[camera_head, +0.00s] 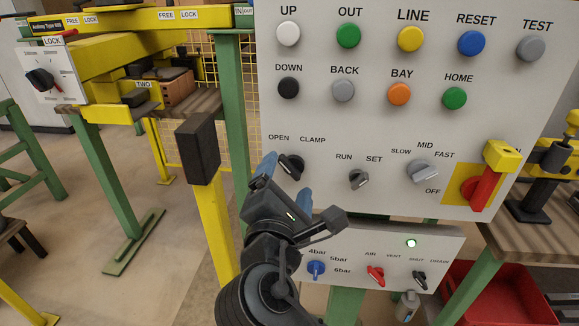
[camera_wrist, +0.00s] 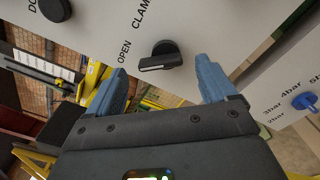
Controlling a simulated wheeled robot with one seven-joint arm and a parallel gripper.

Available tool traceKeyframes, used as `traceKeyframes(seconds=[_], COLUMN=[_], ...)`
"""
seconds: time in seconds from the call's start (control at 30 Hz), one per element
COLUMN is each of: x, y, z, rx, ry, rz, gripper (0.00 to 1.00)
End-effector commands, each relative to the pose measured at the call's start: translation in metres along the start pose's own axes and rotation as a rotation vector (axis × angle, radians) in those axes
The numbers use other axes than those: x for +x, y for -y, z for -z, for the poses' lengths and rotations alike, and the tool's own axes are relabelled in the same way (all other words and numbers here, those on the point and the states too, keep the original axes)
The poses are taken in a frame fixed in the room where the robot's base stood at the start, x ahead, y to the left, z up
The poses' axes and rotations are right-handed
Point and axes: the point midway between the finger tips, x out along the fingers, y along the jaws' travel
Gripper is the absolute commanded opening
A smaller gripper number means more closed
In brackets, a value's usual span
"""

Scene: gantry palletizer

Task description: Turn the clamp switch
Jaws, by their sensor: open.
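The clamp switch (camera_head: 291,167) is a black rotary knob on the white control panel, with the labels OPEN and CLAMP above it. In the wrist view the clamp switch (camera_wrist: 160,57) sits ahead of my gripper, between the lines of its two fingers. My gripper (camera_head: 283,172) has blue fingertips and is close to the panel, partly covering the knob's surroundings in the head view. In the wrist view my gripper (camera_wrist: 168,80) is open, with one blue finger on each side of the knob. The fingers appear apart from the knob; exact depth is hard to tell.
The panel (camera_head: 310,110) also bears several buttons, a RUN/SET knob (camera_head: 359,179), a speed knob (camera_head: 422,171) and a red switch (camera_head: 480,187). Below is a smaller panel (camera_head: 345,250) with a blue knob (camera_head: 316,268). A dark-topped yellow post (camera_head: 197,150) stands left of my gripper.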

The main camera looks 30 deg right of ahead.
Motion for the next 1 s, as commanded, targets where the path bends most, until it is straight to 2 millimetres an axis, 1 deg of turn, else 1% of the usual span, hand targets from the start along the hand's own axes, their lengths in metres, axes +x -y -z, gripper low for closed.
traceKeyframes(seconds=[0.03, 0.1, 0.23, 0.4, 0.6, 0.67, 1.0], x=[0.009, 0.018, 0.031, 0.037, 0.037, 0.037, 0.037], y=[-0.001, -0.001, -0.001, 0.000, 0.000, 0.000, 0.000], z=[-0.002, -0.002, -0.001, 0.000, 0.000, 0.000, 0.000], rx=[0.000, 0.001, 0.001, 0.002, 0.002, 0.002, 0.002], ry=[0.003, 0.002, 0.001, -0.001, -0.002, -0.002, -0.002], rz=[0.000, 0.001, -0.001, 0.000, 0.000, 0.000, 0.000], gripper=[0.85, 0.85, 0.85, 0.85, 0.85, 0.80, 0.48])
